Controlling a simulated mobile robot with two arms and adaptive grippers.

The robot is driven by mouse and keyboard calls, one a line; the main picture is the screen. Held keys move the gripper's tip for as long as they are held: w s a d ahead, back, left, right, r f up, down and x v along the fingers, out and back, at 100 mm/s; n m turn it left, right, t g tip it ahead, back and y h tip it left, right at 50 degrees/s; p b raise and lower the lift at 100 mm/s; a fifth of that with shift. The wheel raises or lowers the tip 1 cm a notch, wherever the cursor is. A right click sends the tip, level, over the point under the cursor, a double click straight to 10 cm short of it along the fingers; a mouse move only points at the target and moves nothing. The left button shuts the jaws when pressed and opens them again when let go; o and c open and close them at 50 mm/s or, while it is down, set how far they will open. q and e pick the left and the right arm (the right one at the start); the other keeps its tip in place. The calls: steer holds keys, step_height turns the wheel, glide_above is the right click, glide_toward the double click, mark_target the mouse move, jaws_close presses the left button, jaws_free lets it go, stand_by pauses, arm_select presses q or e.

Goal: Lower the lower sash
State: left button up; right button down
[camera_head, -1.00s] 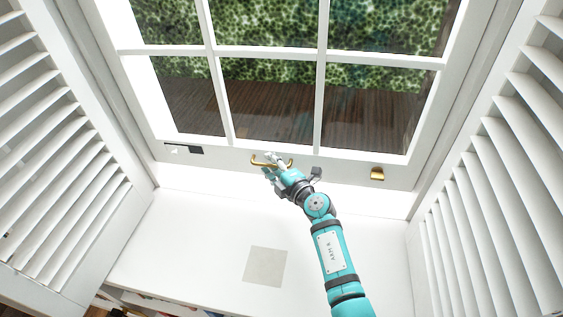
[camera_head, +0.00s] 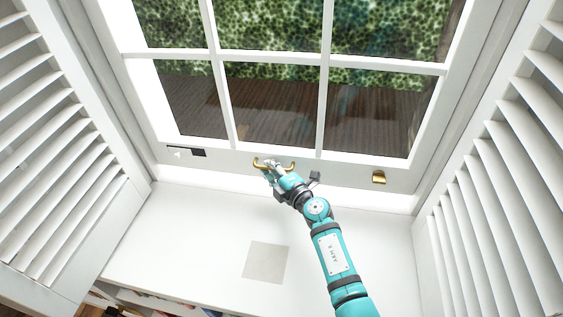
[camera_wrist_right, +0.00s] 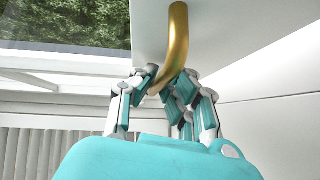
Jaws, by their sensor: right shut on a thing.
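The lower sash is a white window frame with several panes; its bottom rail (camera_head: 335,170) crosses the middle of the head view. It stands a little above the white sill (camera_head: 190,235), with a bright strip between them. A brass bar handle (camera_head: 290,166) is fixed on the rail. My right gripper (camera_head: 269,166) is shut on this handle. In the right wrist view the fingers (camera_wrist_right: 162,88) close around the curved brass handle (camera_wrist_right: 178,38), hiding part of it. My left gripper is not in view.
White louvred shutters stand at the left (camera_head: 50,150) and right (camera_head: 490,220). A brass cup-shaped piece (camera_head: 379,177) and a small black plate (camera_head: 199,152) are on the rail. A grey square (camera_head: 265,262) lies on the otherwise clear sill.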

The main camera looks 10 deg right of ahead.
step_height(320, 180, down, 5)
steer(key=shift+s+a+f+b, duration=0.1)
steer(key=shift+f+b, duration=0.1)
steer(key=shift+b, duration=0.55)
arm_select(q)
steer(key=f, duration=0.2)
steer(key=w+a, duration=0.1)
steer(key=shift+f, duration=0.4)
arm_select(e)
steer(key=shift+s, duration=0.1)
steer(key=c, duration=1.4)
jaws_free()
steer(key=shift+r, duration=0.2)
steer(key=shift+s+r, duration=0.1)
steer(key=shift+s+d, duration=0.2)
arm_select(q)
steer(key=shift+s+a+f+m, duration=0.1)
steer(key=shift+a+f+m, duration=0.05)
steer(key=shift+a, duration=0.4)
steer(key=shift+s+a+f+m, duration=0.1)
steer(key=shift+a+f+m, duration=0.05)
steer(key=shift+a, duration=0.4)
arm_select(e)
steer(key=v, duration=1.1)
steer(key=shift+s+r, duration=0.2)
steer(key=shift+s, duration=0.05)
